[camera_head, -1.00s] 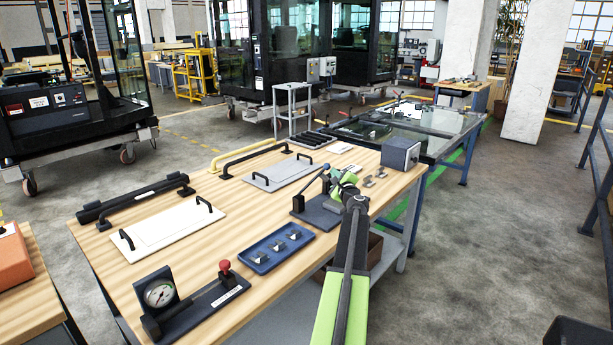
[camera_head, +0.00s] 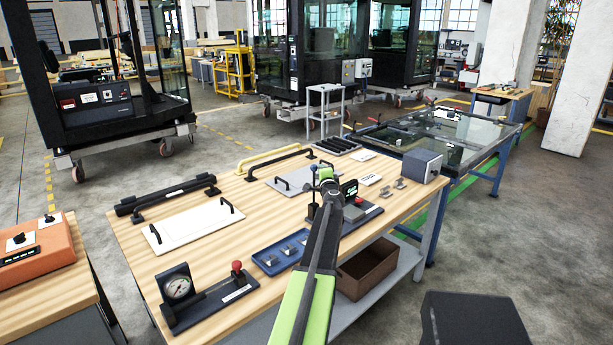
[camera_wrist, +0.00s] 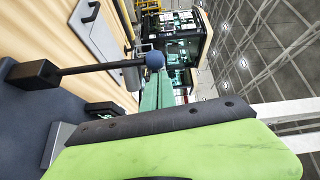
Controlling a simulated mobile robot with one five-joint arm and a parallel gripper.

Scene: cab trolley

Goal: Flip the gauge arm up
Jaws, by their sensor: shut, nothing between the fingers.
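A dark fixture plate (camera_head: 368,213) stands at the bench's front edge, with a small black display on it. A black lever with a blue ball knob rises from a block there; the knob (camera_wrist: 155,61) and rod (camera_wrist: 95,68) show clearly in the wrist view. The rod looks close to upright. My gripper (camera_head: 326,174) is shut and empty, just beside the knob; I cannot tell if they touch. A round dial gauge (camera_head: 178,286) with a red-knobbed part (camera_head: 237,267) stands on a separate base at the front left.
A blue tray (camera_head: 262,262) with small metal parts lies left of my arm. White panels with black handles (camera_head: 193,224) and a grey box (camera_head: 422,166) are on the wooden bench. A brown bin (camera_head: 367,272) sits on the shelf below.

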